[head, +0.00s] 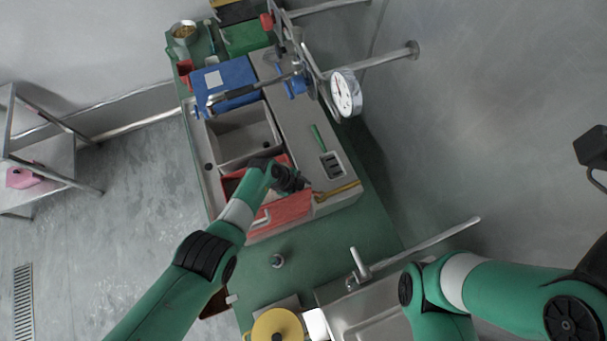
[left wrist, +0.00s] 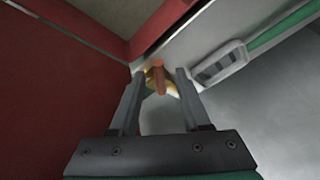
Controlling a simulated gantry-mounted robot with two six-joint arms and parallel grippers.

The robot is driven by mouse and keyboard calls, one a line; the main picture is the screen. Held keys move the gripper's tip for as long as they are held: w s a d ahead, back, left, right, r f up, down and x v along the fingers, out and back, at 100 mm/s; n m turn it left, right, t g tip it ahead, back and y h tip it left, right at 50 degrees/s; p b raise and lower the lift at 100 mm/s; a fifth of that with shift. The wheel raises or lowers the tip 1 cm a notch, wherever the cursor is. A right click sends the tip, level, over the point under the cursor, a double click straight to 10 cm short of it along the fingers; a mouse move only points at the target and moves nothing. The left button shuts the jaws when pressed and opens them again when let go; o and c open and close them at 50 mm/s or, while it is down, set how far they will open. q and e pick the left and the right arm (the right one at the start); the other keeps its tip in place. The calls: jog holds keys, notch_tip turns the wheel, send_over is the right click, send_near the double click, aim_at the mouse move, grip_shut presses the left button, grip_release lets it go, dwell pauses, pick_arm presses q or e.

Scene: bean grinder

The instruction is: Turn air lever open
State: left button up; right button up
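A small orange-red bar, which looks like the air lever (left wrist: 159,79), shows in the left wrist view in front of a brass-yellow part. My left gripper (head: 297,184) is over the machine's front right, by the brass pipe (head: 338,191) in the head view. In the left wrist view its fingers (left wrist: 158,72) are open, one on each side of the orange-red bar, with a gap on both sides. In the head view the lever is hidden or too small to tell. My right arm shows at the lower right, but its gripper is not in view.
A red box (head: 283,210) is under my left wrist. A slotted grey panel (head: 332,165) and a green handle (head: 317,138) are close by. A sink (head: 372,312) and yellow pot (head: 276,325) stand at the near end. The green worktop (head: 345,235) has clear room.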

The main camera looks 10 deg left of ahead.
pick_arm(q)
jog(key=shift+r, duration=0.1)
jog(key=p+v, duration=0.6)
jog(key=v, duration=0.5)
jog(key=shift+a+r, duration=0.15)
